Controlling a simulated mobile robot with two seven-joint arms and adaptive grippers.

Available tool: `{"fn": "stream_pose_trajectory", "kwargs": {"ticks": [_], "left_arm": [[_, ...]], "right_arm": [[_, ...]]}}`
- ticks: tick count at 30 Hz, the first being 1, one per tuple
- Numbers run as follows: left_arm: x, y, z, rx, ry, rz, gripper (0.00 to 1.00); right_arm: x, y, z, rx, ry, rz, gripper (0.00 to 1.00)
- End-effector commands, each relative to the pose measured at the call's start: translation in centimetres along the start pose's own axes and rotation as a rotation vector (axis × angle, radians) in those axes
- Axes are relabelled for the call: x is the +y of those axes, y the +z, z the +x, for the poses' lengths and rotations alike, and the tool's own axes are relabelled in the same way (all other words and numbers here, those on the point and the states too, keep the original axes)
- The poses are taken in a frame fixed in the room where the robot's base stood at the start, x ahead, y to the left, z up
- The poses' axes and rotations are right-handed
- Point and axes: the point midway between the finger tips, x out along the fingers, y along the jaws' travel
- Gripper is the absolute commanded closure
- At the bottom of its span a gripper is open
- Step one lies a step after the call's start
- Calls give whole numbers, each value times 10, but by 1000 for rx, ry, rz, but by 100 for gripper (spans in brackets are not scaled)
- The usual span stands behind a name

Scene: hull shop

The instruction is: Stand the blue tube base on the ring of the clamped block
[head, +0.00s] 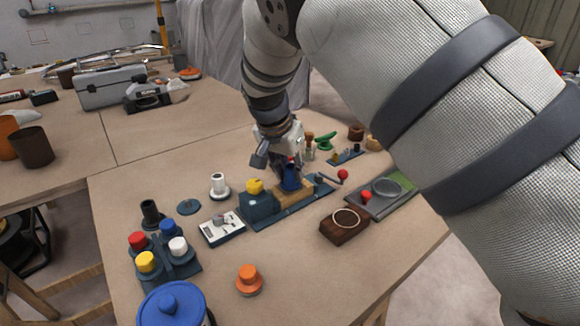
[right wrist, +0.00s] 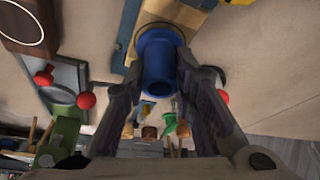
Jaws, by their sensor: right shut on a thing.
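The blue tube base (head: 291,180) is held upright between the fingers of my right gripper (head: 286,165), over the tan clamped block (head: 300,189). The block sits in a dark blue vise (head: 262,217). In the right wrist view, the fingers close on both sides of the blue tube base (right wrist: 160,68), with its flanged end toward the block (right wrist: 192,18). The ring of the block is mostly hidden by the tube base, and I cannot tell whether the two touch. My left gripper is out of view.
A dark brown block with a pale ring (head: 344,229) lies to the right of the vise. A red-knobbed fixture (head: 382,196) stands beyond it. A white gauge box (head: 222,230), white spool (head: 219,186) and orange knob (head: 248,282) stand left and front.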

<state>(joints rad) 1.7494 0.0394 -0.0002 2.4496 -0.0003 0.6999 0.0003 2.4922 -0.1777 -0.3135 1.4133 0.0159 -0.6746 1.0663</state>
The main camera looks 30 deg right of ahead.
Motion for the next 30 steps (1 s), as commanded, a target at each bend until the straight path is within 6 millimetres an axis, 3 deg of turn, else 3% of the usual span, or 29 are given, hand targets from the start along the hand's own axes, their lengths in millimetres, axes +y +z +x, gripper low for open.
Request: {"fn": "stream_pose_trajectory", "kwargs": {"ticks": [8,9,10,19,30], "left_arm": [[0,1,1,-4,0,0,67],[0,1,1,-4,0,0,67],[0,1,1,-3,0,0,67],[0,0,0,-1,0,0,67],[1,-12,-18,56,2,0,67]], "right_arm": [[0,2,5,0,1,0,100],[0,2,6,0,1,0,73],[0,2,6,0,0,0,67],[0,2,4,0,0,0,67],[0,0,-37,4,-5,1,67]]}}
